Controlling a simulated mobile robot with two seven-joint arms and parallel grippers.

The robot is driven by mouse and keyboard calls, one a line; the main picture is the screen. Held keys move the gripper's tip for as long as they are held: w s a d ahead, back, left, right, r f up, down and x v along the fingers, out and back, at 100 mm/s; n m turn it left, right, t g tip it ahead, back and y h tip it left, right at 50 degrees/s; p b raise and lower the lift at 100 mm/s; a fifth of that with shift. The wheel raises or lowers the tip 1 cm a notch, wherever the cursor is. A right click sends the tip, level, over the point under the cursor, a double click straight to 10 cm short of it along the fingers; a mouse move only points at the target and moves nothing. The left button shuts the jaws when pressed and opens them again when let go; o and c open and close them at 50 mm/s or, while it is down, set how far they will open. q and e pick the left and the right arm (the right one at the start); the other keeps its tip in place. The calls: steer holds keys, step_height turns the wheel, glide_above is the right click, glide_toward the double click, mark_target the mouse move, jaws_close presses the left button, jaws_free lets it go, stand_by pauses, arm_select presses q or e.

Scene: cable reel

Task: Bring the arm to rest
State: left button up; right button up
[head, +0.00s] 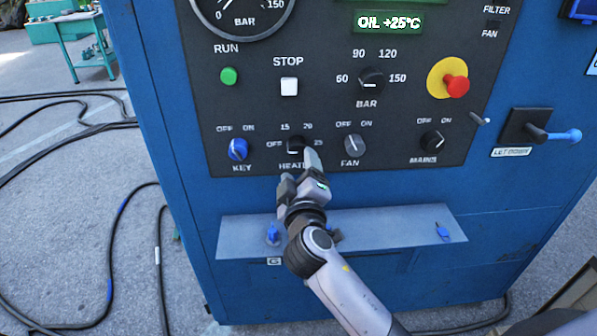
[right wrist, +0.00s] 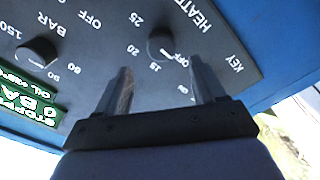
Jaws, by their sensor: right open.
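My right gripper (head: 303,170) is in front of the dark control panel (head: 230,110), just below the black heater knob (head: 296,146). In the right wrist view its two fingers (right wrist: 160,88) are apart with nothing between them. The heater knob (right wrist: 161,46) shows just beyond the fingertips, roughly centred between them; whether they touch the panel I cannot tell. The finger partly covers the heater label in the head view. My left gripper is not in view.
A blue key knob (head: 238,149), a fan knob (head: 354,145) and a mains knob (head: 432,141) sit beside the heater knob. A grey shelf (head: 390,226) juts out below the panel. A red emergency button (head: 456,86) and a blue-handled lever (head: 560,135) are at right. Cables (head: 115,230) lie on the floor at left.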

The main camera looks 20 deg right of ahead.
steer(key=s+f+m+g+y, duration=0.1)
steer(key=s+f+g+y, duration=0.1)
steer(key=s+f, duration=0.5)
steer(key=s+f+g+y, duration=0.2)
steer(key=s+f, duration=0.2)
steer(key=f, duration=0.7)
steer(key=s+d+f+m+g+y, duration=0.1)
steer(key=s+f, duration=0.3)
steer(key=s, duration=0.4)
steer(key=s+d+f+m+g+y, duration=0.1)
steer(key=s+f+m+g, duration=0.1)
steer(key=s, duration=0.5)
step_height(320, 180, down, 2)
steer(key=shift+s+m+y, duration=0.35)
steer(key=shift+m+y, duration=0.05)
steer(key=shift+m, duration=0.1)
